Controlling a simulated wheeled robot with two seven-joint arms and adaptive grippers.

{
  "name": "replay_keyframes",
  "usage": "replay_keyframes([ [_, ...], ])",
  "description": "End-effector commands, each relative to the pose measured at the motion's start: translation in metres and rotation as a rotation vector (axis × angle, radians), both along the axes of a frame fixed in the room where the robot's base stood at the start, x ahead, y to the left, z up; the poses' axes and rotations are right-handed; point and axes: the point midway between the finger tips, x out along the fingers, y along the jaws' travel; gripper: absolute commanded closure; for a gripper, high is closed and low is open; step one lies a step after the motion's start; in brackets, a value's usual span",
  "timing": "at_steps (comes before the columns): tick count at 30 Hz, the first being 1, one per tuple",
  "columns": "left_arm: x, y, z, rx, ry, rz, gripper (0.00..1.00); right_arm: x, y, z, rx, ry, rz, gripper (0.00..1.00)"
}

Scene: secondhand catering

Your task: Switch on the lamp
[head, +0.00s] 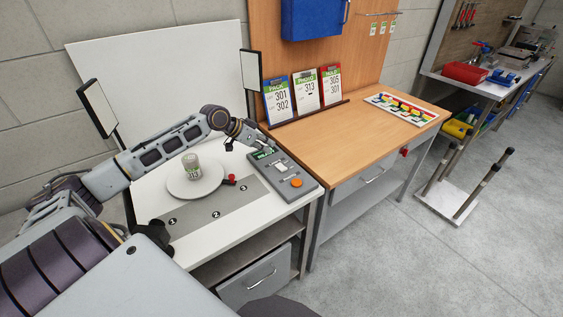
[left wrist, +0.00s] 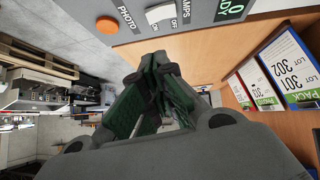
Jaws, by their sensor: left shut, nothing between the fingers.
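A grey control box (head: 283,178) stands at the right edge of the white photo table. It carries a green READY display (head: 264,153), a white rocker switch (head: 281,167) and an orange button (head: 296,182). In the left wrist view the white switch (left wrist: 160,13) is labelled LAMPS and ON, beside the orange PHOTO button (left wrist: 107,25). Two flat lamp panels stand on the table's left (head: 100,108) and right (head: 250,70); I cannot tell whether they are lit. My left gripper (head: 254,142) is shut and empty, near the box's far end, apart from the switch. My right gripper is out of view.
The floor in front is mostly clear.

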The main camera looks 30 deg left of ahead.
Motion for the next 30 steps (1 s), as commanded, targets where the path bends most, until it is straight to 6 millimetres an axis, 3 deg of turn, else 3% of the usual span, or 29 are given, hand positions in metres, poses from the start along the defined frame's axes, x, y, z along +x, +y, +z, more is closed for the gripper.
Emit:
replay_keyframes([
  [30, 0.044, -0.025, -0.049, -0.001, -0.001, -0.001, 1.0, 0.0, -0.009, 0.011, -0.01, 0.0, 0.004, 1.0],
])
